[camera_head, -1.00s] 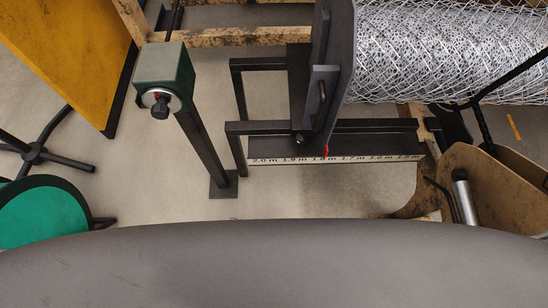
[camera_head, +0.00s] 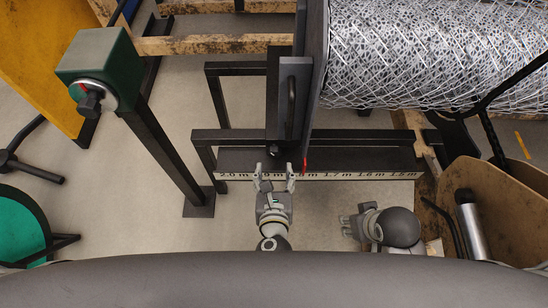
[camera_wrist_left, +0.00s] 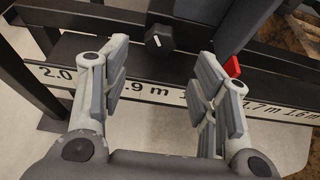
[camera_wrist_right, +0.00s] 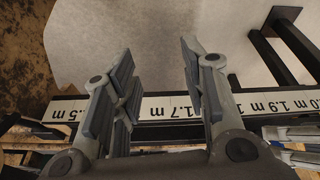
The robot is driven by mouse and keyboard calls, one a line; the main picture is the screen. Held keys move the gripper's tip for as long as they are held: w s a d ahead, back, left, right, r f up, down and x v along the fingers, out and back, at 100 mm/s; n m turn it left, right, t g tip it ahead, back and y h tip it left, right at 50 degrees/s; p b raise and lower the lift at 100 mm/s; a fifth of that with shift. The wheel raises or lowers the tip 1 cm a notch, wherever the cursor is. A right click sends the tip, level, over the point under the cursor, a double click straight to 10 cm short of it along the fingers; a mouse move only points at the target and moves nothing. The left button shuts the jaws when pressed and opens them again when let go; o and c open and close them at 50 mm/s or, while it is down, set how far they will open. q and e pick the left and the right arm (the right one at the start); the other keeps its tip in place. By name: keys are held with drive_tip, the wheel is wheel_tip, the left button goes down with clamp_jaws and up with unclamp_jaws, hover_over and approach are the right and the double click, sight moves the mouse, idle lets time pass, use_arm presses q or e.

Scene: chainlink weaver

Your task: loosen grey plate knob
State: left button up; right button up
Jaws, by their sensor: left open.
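A small black knob (camera_wrist_left: 159,40) with a pale pointer mark faces me on the dark frame at the foot of the grey plate (camera_head: 314,60). In the head view the knob (camera_head: 272,151) is tiny, just beyond my left gripper's fingertips. My left gripper (camera_head: 275,178) is open and empty in front of the ruler strip. In the left wrist view the knob shows between the spread fingers (camera_wrist_left: 162,68), apart from them. My right gripper (camera_head: 347,226) is lower right of it; its wrist view shows the fingers (camera_wrist_right: 158,65) apart with nothing between them.
A red pointer (camera_head: 305,165) stands at the ruler strip (camera_head: 340,175). A brown bin (camera_head: 500,200) is at right.

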sight(274, 157)
use_arm(q)
drive_tip(key=b+x, duration=0.1)
drive_tip(key=x, duration=0.4)
drive_tip(key=shift+s+f, duration=0.1)
drive_tip(key=shift+b+x, duration=0.3)
drive_tip(key=shift+x, duration=0.7)
drive_tip(key=shift+w+f, duration=0.1)
drive_tip(key=shift+w, duration=0.25)
use_arm(e)
drive_tip(key=v, duration=0.2)
drive_tip(key=shift+s+d+r, duration=0.1)
drive_tip(key=shift+s+r, duration=0.1)
drive_tip(key=shift+r, duration=0.15)
use_arm(q)
drive_tip(key=shift+c, duration=0.2)
